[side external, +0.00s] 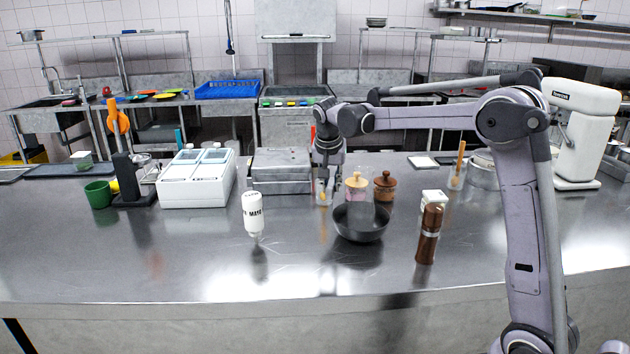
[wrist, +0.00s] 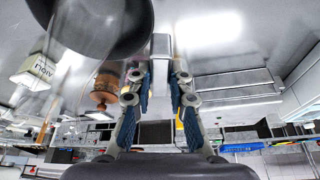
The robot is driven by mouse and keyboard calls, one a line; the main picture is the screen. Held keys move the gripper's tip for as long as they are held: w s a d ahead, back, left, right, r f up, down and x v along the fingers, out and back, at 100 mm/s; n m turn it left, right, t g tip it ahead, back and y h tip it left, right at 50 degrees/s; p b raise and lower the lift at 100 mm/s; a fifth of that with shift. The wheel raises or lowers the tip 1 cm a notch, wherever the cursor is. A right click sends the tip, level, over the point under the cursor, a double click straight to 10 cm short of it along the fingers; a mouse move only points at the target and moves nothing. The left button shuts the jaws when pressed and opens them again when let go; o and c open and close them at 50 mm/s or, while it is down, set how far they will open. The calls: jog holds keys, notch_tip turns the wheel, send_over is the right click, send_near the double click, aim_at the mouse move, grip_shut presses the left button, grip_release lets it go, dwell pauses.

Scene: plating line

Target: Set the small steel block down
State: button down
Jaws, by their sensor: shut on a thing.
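My gripper (side external: 325,190) points down over the steel counter (side external: 180,250), just behind and left of a dark bowl (side external: 360,222). In the wrist view my gripper (wrist: 160,82) has its two fingers on either side of the small steel block (wrist: 160,46), a pale grey, narrow piece showing beyond the fingertips. The fingers are shut on it. In the side view the block is too small and too mixed with the fingers to make out, and I cannot tell whether it touches the counter. The bowl (wrist: 105,25) lies close on the block's left in the wrist view.
A white mayo bottle (side external: 253,215) stands left of the bowl and a brown mill (side external: 428,238) right of it. A wooden jar (side external: 385,187) and a lidded glass jar (side external: 356,186) stand behind it. A steel box (side external: 281,170) is behind left. The front of the counter is clear.

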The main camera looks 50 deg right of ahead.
jog(key=shift+w+d+r+m, duration=0.15)
jog(key=shift+d+m, duration=0.15)
jog(key=shift+d, duration=0.15)
jog(key=shift+w+d+r+m, duration=0.15)
jog(key=shift+d+m, duration=0.15)
jog(key=shift+d, duration=0.15)
jog(key=w+a+f, duration=0.3)
jog(key=w+a, duration=0.1)
jog(key=w+a+f, duration=0.3)
jog(key=a+f, duration=0.1)
jog(key=shift+w, duration=0.4)
jog(key=shift+f, duration=2)
jog(key=shift+f, duration=0.2)
jog(key=c, duration=1.3)
grip_release()
jog(key=shift+o, duration=0.2)
